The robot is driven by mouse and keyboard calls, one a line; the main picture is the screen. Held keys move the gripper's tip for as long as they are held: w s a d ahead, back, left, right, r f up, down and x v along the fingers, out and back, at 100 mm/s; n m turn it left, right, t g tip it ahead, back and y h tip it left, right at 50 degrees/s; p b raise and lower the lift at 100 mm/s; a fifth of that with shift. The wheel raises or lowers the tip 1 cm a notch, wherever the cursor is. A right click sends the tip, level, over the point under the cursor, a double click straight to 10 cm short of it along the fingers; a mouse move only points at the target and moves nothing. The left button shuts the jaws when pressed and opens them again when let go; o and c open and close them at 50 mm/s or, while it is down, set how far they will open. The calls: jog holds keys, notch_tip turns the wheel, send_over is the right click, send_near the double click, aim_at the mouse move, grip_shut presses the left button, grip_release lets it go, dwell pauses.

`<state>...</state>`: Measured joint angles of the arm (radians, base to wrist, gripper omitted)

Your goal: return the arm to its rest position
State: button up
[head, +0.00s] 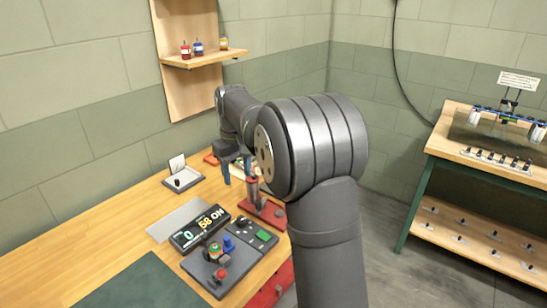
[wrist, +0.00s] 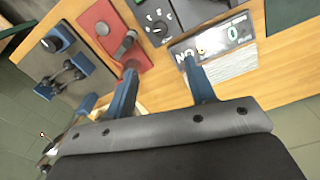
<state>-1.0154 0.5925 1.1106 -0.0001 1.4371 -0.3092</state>
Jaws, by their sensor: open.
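My gripper (head: 237,170) is in the head view, left of my large dark arm joint, above the back part of the wooden bench (head: 110,235). Its two blue fingers point down and stand apart with nothing between them. In the wrist view my gripper (wrist: 163,82) also shows open and empty, with the bench and its devices beyond the fingertips. My arm is bent over the bench's right side and hides part of it.
A display box (head: 200,228), a red-based device (head: 262,212), a control box (head: 251,234) and a dark board (head: 207,272) with small parts stand on the bench. A shelf (head: 200,60) with bottles hangs behind. A second bench (head: 480,160) stands right.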

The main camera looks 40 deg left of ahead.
aim_at(241, 220)
jog(key=shift+f, duration=0.1)
notch_tip(241, 220, down, 17)
jog(key=shift+f, duration=0.2)
dwell(0.6)
jog(key=shift+r, duration=0.15)
jog(key=shift+f, duration=0.2)
jog(key=m, duration=0.4)
jog(key=shift+r+m, duration=0.1)
jog(key=shift+m, duration=0.2)
jog(key=m, duration=0.5)
jog(key=shift+r+m, duration=0.3)
jog(key=shift+r, duration=0.9)
dwell(0.8)
